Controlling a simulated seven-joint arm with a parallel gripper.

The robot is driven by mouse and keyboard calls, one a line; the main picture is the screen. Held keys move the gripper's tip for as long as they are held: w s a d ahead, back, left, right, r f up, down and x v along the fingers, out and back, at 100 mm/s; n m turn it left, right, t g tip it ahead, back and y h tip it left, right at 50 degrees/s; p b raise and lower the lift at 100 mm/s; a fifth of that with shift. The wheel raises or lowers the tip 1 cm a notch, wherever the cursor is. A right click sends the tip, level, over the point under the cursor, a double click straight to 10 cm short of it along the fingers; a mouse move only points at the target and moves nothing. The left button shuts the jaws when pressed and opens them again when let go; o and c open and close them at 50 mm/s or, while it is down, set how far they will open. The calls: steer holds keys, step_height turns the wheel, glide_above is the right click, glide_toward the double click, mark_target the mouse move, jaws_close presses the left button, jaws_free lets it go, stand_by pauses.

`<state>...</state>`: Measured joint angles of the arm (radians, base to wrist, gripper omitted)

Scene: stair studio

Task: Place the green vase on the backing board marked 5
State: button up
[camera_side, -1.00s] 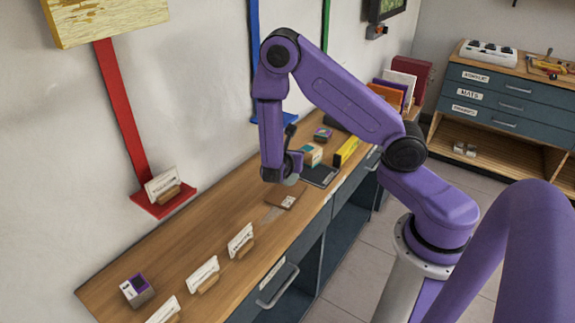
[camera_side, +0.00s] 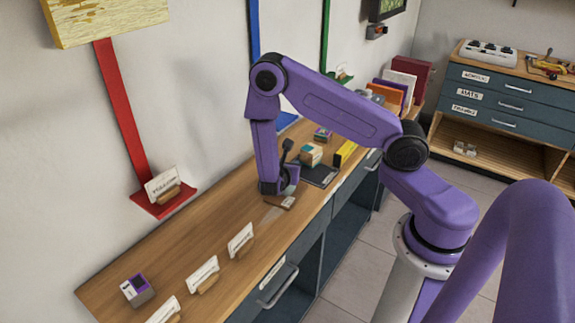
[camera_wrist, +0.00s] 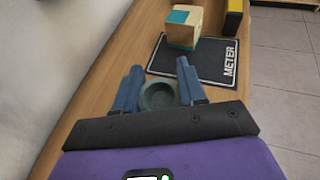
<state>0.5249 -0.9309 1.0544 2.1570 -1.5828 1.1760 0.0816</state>
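In the wrist view a dark grey-green round vase (camera_wrist: 158,97) shows from above, with its rim around a darker opening. The two blue fingers of my gripper (camera_wrist: 159,70) flank it closely on both sides and appear to touch it. In the side view my gripper (camera_side: 281,188) is low over the bench, directly above a small brown board (camera_side: 282,202). My gripper covers part of this board, and no number can be read on it. The vase cannot be made out clearly in the side view, nor whether it touches the board.
Beyond my gripper lie a dark mat marked METER (camera_wrist: 215,62), a teal-and-tan box (camera_wrist: 184,27) and a yellow-and-black item (camera_wrist: 233,18). Several white cards in wooden holders (camera_side: 240,240) line the bench's front. A red wall shelf (camera_side: 150,205) stands left. Open wood lies between.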

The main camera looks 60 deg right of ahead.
steer(key=o, duration=0.4)
steer(key=shift+c, duration=0.2)
steer(key=shift+r, duration=0.1)
steer(key=v, duration=1.2)
steer(key=s+a+r+m+g+y, duration=0.1)
steer(key=s+a+r+m+y, duration=0.1)
steer(key=s, duration=0.5)
steer(key=s+a+r+m+g+y, duration=0.2)
steer(key=s+a+r+m+y, duration=0.1)
steer(key=s+r+y, duration=0.3)
steer(key=s+a+r+m+g+y, duration=0.1)
steer(key=s+a+r+m+y, duration=0.2)
steer(key=s, duration=0.7)
steer(key=shift+r+m+g+y, duration=0.4)
steer(key=shift+r+m+y, duration=0.5)
steer(key=shift+s, duration=0.1)
